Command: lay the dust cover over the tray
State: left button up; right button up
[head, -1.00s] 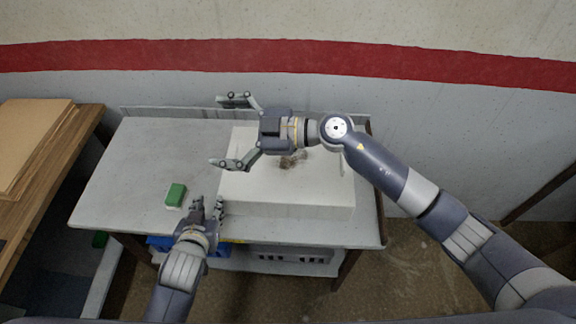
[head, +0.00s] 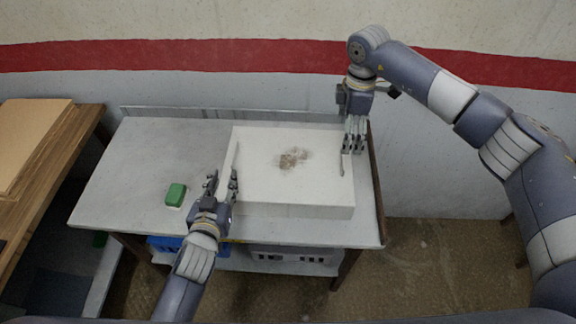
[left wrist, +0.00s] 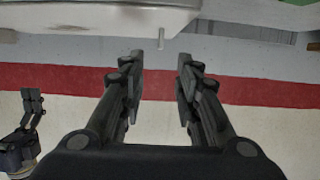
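A white box-shaped thing (head: 265,185) with a brown stain on its flat top lies on the grey table. It looks like the dust cover. I cannot make out a separate tray. A thin upright bar stands along its left side and another along its right side. My left gripper (head: 222,180) is open at the near end of the left bar. In the left wrist view its fingers (left wrist: 162,75) are apart with nothing between them, and the white thing (left wrist: 110,18) is beyond. My right gripper (head: 353,148) points down by the right bar. Its finger gap is unclear.
A green block (head: 176,194) sits on the table (head: 130,170) left of my left gripper. A blue bin (head: 162,243) and a grey slotted unit (head: 295,258) are on the shelf below. A wooden bench (head: 55,160) stands at left. The table's left part is mostly clear.

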aim_at(233, 157)
pick_arm(q)
jog(key=x, duration=1)
jog(key=shift+w+f, duration=0.15)
jog(key=shift+w, duration=0.25)
pick_arm(e)
notch_tip(233, 157, down, 11)
jog(key=shift+r, duration=0.1)
pick_arm(q)
jog(key=c, duration=0.6)
pick_arm(e)
jog(key=c, duration=0.7)
pick_arm(q)
grip_shut()
pick_arm(e)
jog(key=c, duration=0.7)
jog(key=shift+o, duration=0.2)
